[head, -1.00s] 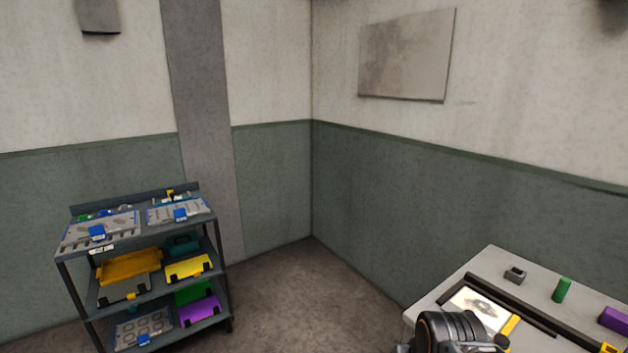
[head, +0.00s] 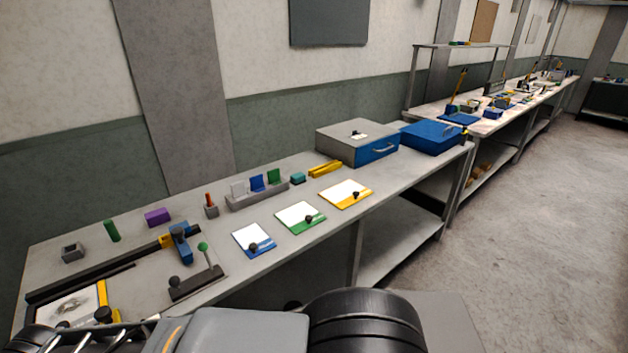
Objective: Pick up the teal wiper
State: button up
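A small teal block (head: 298,178), which looks like the teal wiper, lies on the grey workbench (head: 215,222) in the head view. It sits between a grey rack (head: 257,196) holding white, blue and green upright pieces and a yellow bar (head: 325,170). It is small, and its finer shape is hard to make out. Parts of my arm fill the bottom of the view, well in front of the block. My gripper's fingers do not show.
A lever fixture (head: 197,282) is left. Open floor (head: 510,230) lies right.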

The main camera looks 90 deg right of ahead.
aim_at(297, 179)
jog(key=z, duration=3.5)
